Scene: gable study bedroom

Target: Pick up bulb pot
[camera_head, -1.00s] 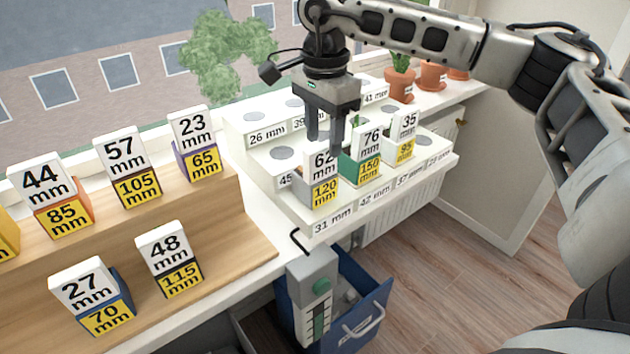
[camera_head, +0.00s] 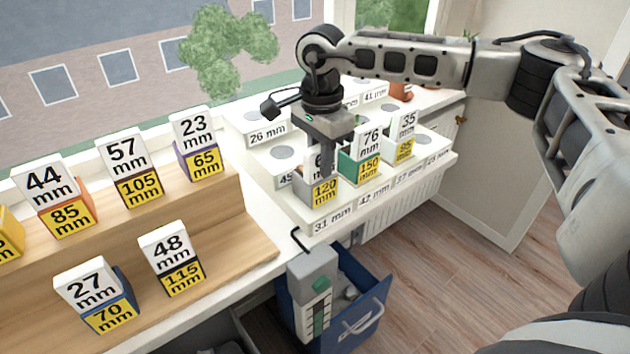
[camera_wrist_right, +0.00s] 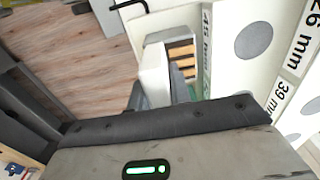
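No thing in view is labelled as a bulb pot. My right gripper (camera_head: 325,157) is low over a grey box-like pot (camera_head: 301,187) marked 62 mm over 120 mm, on the front step of the white stand. Its fingers partly hide the 62 card. In the right wrist view the white upright card (camera_wrist_right: 156,75) stands between the dark fingers (camera_wrist_right: 158,92); whether they touch it I cannot tell. The pot's wooden slats (camera_wrist_right: 181,60) show beside the card. A green pot (camera_head: 347,167) marked 76 and 150 stands close to the right. My left gripper is out of view.
The white stepped stand (camera_head: 282,219) also holds a pot (camera_head: 404,149) marked 35 and 95. Several marked boxes stand on the wooden steps (camera_head: 222,257) at left. A blue open drawer (camera_head: 370,300) is below. Terracotta pots (camera_head: 401,92) are behind my arm.

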